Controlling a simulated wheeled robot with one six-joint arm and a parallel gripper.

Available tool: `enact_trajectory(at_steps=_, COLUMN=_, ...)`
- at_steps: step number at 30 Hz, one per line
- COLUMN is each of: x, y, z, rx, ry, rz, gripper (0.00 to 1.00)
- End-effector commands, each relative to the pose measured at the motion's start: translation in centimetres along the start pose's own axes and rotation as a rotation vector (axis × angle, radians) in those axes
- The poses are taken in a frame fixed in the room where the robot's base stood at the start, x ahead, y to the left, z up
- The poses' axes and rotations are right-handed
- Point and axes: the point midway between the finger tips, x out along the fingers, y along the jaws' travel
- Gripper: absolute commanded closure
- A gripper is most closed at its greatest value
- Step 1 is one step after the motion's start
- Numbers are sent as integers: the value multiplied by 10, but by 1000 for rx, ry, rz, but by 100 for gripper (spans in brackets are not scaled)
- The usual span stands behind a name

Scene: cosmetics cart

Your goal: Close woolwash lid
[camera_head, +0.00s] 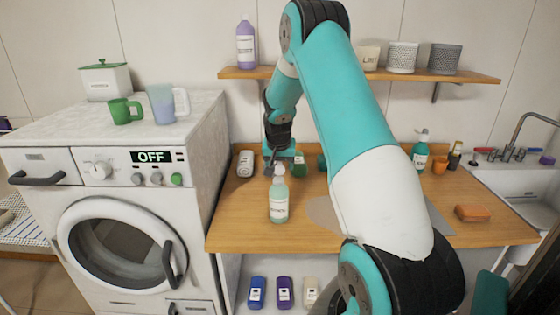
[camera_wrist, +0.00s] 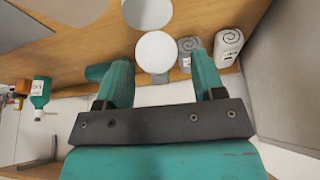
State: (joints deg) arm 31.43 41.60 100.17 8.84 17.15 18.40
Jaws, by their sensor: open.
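A clear bottle of pale green liquid with a white top (camera_head: 279,205) stands upright on the wooden counter. Its label is too small to read, so I cannot confirm that it is the woolwash. My gripper (camera_head: 283,157) is just behind the bottle's top, partly hidden by it. In the wrist view my gripper (camera_wrist: 163,72) is open, with a round white disc (camera_wrist: 155,48) lying between and just beyond its fingertips. I cannot tell whether the fingers touch the disc.
A dark green item (camera_head: 321,162) lies on the counter behind the bottle. A washing machine (camera_head: 120,225) stands left. A teal bottle (camera_head: 420,155) and orange sponge (camera_head: 472,212) are right. The counter's front left is clear.

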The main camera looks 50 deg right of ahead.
Motion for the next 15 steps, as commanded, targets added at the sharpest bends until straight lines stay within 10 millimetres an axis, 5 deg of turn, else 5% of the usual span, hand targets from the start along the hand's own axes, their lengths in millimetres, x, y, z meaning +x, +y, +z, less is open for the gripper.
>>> enact_trajectory(at_steps=9, x=2, y=0, z=0, rx=0, ry=1, rz=0, gripper=40)
enact_trajectory(at_steps=15, x=2, y=0, z=0, rx=0, ry=1, rz=0, gripper=86)
